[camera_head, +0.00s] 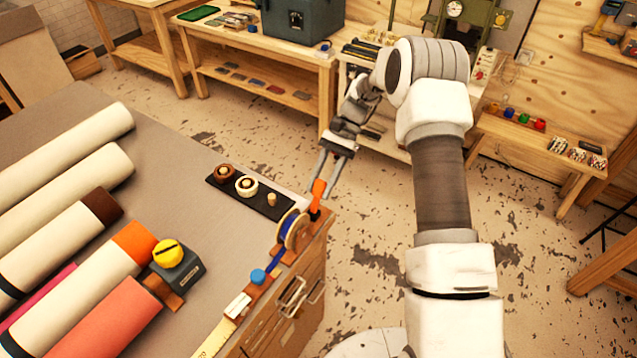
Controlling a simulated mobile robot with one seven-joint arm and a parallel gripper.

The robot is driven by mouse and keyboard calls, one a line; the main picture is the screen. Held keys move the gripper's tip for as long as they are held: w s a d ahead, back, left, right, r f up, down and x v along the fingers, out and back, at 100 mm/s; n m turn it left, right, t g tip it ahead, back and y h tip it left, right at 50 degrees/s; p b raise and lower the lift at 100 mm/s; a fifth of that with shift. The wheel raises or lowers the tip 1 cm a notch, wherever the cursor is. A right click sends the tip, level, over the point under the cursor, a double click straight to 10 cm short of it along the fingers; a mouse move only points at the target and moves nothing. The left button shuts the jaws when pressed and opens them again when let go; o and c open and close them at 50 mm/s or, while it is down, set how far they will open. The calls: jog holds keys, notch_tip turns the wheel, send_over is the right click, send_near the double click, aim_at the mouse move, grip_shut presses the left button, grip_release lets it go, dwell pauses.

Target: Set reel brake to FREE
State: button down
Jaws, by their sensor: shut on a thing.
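A reel (294,230) with a blue rim and a gold-coloured face stands at the right edge of the grey-topped workbench (190,215). An orange lever (316,194), apparently the reel brake, stands up just right of and behind the reel. My gripper (322,184) reaches down from above and behind, shut on the upper part of the lever. The fingertips partly hide the lever. No FREE marking can be read in this view.
A blue knob (257,276) and a pale tape strip (225,322) lie along the bench edge in front of the reel. A dark tray (224,180) with small round parts sits to the left. Large rolls (85,245) fill the bench's left side. Open floor lies right.

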jog(key=shift+w+d+f+g+y, duration=0.3)
jog(key=shift+w+g+y, duration=0.1)
jog(key=shift+g+y, duration=0.15)
jog(key=shift+c, duration=2.4)
grip_release()
jog(key=b+v, duration=0.2)
jog(key=v, duration=0.5)
jog(key=shift+w, duration=0.25)
jog(key=shift+d+r, duration=0.15)
